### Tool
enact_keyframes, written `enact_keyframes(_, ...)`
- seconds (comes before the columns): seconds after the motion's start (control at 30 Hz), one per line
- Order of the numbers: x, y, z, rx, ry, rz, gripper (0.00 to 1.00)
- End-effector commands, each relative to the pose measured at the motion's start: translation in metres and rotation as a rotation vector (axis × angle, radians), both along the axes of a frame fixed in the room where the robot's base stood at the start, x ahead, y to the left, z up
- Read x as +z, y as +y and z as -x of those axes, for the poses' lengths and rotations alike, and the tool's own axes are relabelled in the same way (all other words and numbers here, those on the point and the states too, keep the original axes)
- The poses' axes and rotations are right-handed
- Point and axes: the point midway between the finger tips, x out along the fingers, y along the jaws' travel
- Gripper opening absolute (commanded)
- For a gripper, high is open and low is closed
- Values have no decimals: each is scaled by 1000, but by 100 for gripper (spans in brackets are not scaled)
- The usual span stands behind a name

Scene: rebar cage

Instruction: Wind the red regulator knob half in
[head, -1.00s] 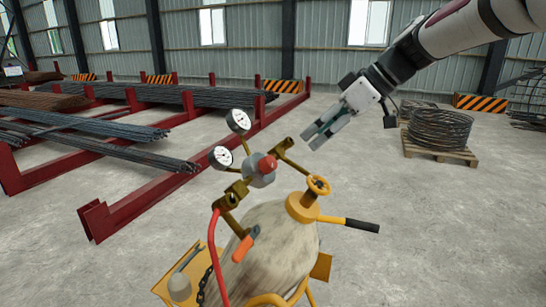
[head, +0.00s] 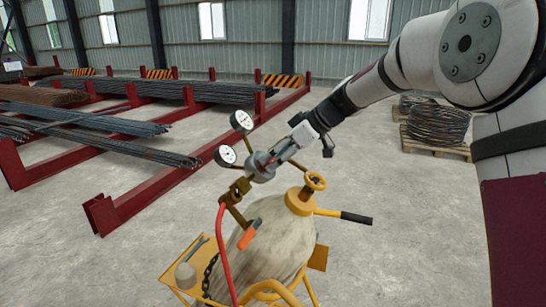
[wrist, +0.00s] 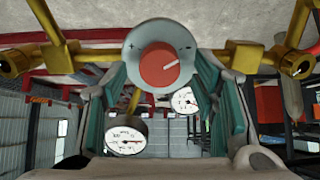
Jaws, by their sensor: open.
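The red regulator knob (wrist: 157,68) faces the wrist camera, with a white mark on its face toward the right and slightly up. It sits on a round grey regulator body (wrist: 133,45) marked plus at left and minus at right. My gripper (wrist: 158,88) is open, with a teal-padded finger on either side of the knob; contact cannot be made out. In the head view my gripper (head: 277,157) is at the regulator and largely hides the knob. Two white gauges (head: 241,121) (head: 225,156) stand beside the regulator.
A red hose (head: 221,250) hangs at left. Brass fittings (wrist: 240,55) flank the knob. Red rebar racks (head: 150,200) stand behind left.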

Motion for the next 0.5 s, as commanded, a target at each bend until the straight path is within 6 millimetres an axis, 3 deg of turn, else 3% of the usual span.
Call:
enact_keyframes(0.47,-10,9,-4,-1,-1,0,54)
enact_keyframes(0.5,-10,9,-4,-1,-1,0,47)
